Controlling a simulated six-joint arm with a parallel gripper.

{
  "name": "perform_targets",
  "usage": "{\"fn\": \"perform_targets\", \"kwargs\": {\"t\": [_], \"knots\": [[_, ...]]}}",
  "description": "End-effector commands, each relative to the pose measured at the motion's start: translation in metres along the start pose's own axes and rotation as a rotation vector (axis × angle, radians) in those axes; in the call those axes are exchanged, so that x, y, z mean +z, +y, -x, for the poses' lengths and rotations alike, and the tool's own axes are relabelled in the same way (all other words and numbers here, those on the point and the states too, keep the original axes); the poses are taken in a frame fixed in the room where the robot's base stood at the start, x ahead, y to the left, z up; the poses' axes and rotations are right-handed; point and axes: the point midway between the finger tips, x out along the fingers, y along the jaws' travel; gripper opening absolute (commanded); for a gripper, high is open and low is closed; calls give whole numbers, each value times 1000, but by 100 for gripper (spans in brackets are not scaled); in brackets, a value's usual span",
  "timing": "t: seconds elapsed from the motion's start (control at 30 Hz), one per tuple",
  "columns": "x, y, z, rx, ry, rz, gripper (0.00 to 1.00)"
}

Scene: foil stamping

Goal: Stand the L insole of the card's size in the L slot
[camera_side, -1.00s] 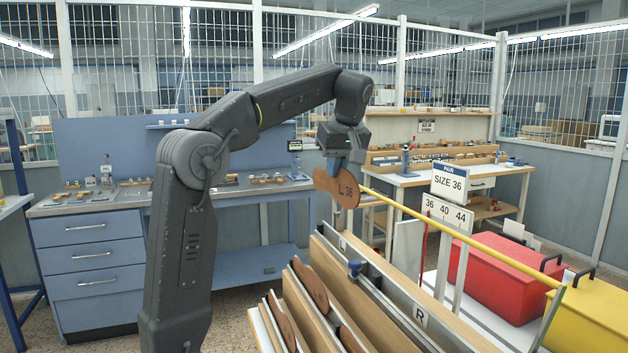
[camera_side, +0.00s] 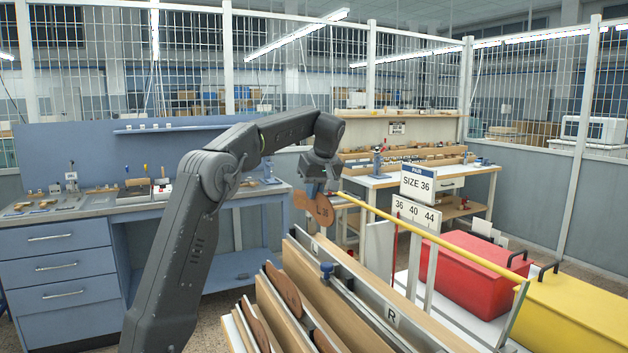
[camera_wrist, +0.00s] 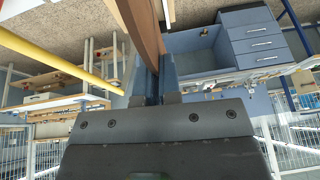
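My gripper (camera_side: 316,187) is shut on a brown insole (camera_side: 321,208) marked "L 36". The insole hangs on edge, tilted, in the air above the far end of the wooden rack (camera_side: 340,290). In the wrist view my gripper (camera_wrist: 153,85) has the insole (camera_wrist: 143,30) edge-on between its fingers. A small label (camera_side: 314,247), which looks like an L, is on the rack's far end below the insole. An R label (camera_side: 392,317) is on the near part. The card (camera_side: 418,182) reads "SIZE 36". The slot openings are partly hidden by the boards.
Other brown insoles (camera_side: 283,290) stand in the rack's left rows. A blue knob (camera_side: 326,271) sticks up from the rack. A yellow rail (camera_side: 440,241) runs along its right side, by the "36 40 44" sign (camera_side: 416,214). Red (camera_side: 470,275) and yellow (camera_side: 575,310) boxes stand to the right.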

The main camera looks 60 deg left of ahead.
Motion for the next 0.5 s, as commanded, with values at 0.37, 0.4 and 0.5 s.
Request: {"fn": "perform_targets", "kwargs": {"t": [0.37, 0.4, 0.5], "knots": [[3, 0, -6, 2, 1, 1, 0], [3, 0, -6, 2, 1, 1, 0], [3, 0, -7, 1, 0, 1, 0]]}}
